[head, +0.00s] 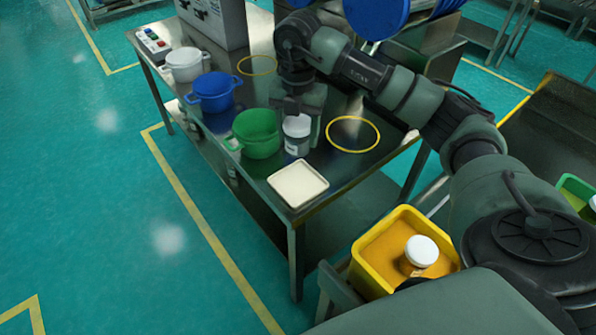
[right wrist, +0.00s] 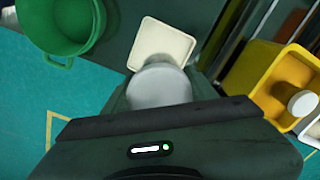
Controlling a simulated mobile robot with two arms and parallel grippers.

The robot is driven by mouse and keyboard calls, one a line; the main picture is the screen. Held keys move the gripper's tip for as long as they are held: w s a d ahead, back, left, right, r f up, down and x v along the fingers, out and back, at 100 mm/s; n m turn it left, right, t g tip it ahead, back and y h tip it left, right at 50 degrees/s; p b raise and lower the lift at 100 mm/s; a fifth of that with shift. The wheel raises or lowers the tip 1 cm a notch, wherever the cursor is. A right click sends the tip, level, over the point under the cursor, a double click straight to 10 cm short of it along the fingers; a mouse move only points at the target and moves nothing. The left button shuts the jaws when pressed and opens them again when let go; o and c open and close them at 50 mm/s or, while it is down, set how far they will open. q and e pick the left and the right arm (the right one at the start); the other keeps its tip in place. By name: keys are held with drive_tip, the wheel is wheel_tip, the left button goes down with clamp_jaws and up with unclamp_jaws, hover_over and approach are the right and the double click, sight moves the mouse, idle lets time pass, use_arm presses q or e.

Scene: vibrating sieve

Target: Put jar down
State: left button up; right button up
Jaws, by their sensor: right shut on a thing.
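The jar (head: 297,135) has a white lid and a grey label band. It stands upright at the steel table, between the green pot and a yellow ring marking. My right gripper (head: 300,118) reaches down from above and is shut on the jar. In the right wrist view the jar's pale lid (right wrist: 160,86) sits between my fingers, with the cream tray beyond it. I cannot tell whether the jar's base touches the table top. My left gripper is not in view.
The green pot (head: 257,133) is close to the jar's left. A cream tray (head: 298,184) lies in front. Blue (head: 214,92) and white (head: 186,65) pots stand farther back. A yellow bin (head: 365,283) holds another white-lidded jar (head: 421,251). The yellow ring (head: 353,134) on the table is empty.

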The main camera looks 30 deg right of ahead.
wheel_tip(320, 180, down, 12)
drive_tip(key=shift+f+p, duration=0.1)
drive_tip(key=shift+p, duration=0.4)
drive_tip(key=shift+f, duration=0.25)
drive_tip(key=shift+f, duration=0.15)
drive_tip(key=o, duration=1.5)
